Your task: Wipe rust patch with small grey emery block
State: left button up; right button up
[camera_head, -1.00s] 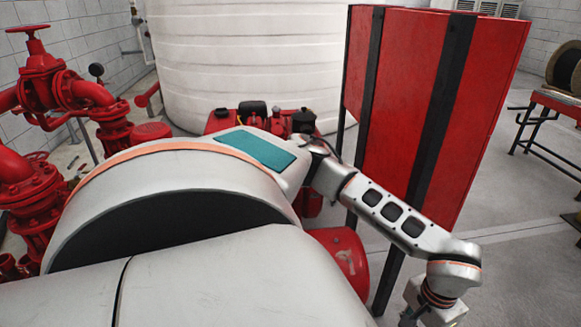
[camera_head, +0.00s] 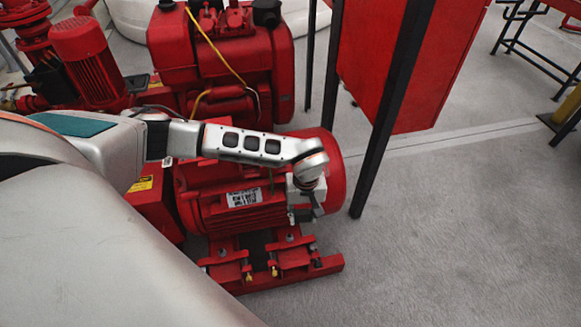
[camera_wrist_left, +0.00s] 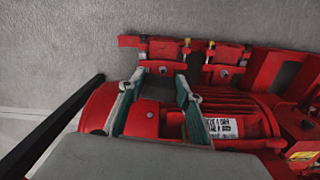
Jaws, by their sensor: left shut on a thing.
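My left gripper (camera_head: 305,212) hangs at the end of my arm, over the near right part of the red motor (camera_head: 225,212). In the left wrist view, the gripper's two green-padded fingers (camera_wrist_left: 160,82) stand apart with a small dark grey block (camera_wrist_left: 158,88), which looks like the emery block, between their tips. The gripper is shut on it. The red motor (camera_wrist_left: 250,110) lies behind and beside the fingers. I cannot tell whether the block touches the motor. I cannot make out a rust patch in either view. My right gripper is not in view.
The motor sits on a red base rail (camera_head: 290,270) with bolts. A red engine (camera_head: 225,60) with a yellow cable stands behind it. A red panel (camera_head: 400,60) on black legs stands close to the right of the motor. The floor (camera_head: 450,250) at the right is clear.

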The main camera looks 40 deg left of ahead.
pick_arm(q)
jog(key=s+a+f+n+b, duration=0.1)
jog(key=f+n+b, duration=0.1)
jog(key=f, duration=0.6)
jog(key=s+a+f+n+b, duration=0.1)
jog(key=a+f+n+b, duration=0.1)
jog(key=f, duration=0.7)
jog(key=s+a+f+n+b, duration=0.1)
jog(key=f+b, duration=0.3)
jog(key=f, duration=0.5)
jog(key=shift+s+a+f+n, duration=0.2)
jog(key=shift+s+a+n, duration=0.15)
jog(key=shift+n, duration=0.25)
notch_tip(320, 180, down, 2)
jog(key=shift+f+b, duration=0.25)
jog(key=shift+b, duration=0.8)
jog(key=shift+w+f, duration=0.1)
jog(key=shift+f, duration=0.2)
jog(key=shift+w, duration=0.2)
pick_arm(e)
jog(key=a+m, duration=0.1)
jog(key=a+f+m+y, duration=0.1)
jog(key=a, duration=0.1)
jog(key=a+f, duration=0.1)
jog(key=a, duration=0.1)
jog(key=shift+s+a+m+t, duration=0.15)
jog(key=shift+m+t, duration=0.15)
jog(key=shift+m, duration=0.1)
